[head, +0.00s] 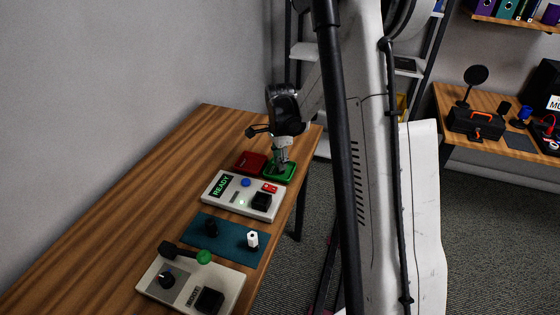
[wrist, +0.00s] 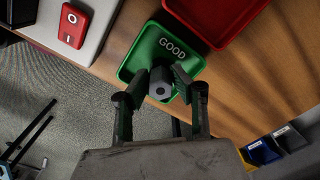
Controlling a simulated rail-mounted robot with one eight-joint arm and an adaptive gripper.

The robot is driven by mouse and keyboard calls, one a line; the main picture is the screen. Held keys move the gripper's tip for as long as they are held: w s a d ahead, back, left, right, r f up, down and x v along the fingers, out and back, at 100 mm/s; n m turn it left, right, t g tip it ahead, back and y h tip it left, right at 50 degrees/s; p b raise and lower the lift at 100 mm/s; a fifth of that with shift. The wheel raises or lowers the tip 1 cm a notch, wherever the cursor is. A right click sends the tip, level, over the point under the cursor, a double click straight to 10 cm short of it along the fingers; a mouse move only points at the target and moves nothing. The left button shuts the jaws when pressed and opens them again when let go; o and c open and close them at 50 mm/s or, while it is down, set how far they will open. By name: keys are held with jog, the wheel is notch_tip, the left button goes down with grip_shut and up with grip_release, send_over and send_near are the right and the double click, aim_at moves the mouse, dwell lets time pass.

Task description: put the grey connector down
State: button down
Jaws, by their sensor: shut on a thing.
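The grey connector (wrist: 160,84) shows in the wrist view as a dark grey, many-sided block with a round hole in its end. My gripper (wrist: 160,80) is shut on it, with one finger on each side. In the wrist view the connector is over the near part of the green tray (wrist: 133,53), which is marked GOOD. I cannot tell whether it touches the tray floor. In the head view my gripper (head: 281,165) points down at the green tray (head: 290,177), and the connector cannot be made out there.
A red tray (head: 247,161) stands left of the green one. A READY panel (head: 222,203) with a black block and a red part is in front. A teal mat (head: 205,240) holds a black and a white piece. A lever box (head: 180,285) stands nearest. The table's right edge is close.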

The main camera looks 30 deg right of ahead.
jog(key=c, duration=1.5)
grip_release()
jog(key=shift+o, duration=0.2)
jog(key=shift+r, duration=0.1)
notch_tip(320, 180, up, 12)
jog(key=f, duration=0.1)
jog(key=s+a+r+n+t, duration=0.3)
jog(key=s+a+r+n, duration=0.5)
jog(key=s+a+r, duration=0.25)
jog(key=s+a+n+t, duration=0.2)
jog(key=s+a+n, duration=0.1)
jog(key=s+n, duration=0.2)
jog(key=s+a+n+t, duration=0.2)
jog(key=s+a+n, duration=0.2)
jog(key=s, duration=0.5)
jog(key=shift+s+n, duration=0.15)
jog(key=shift+n, duration=0.85)
jog(key=shift+a, duration=0.1)
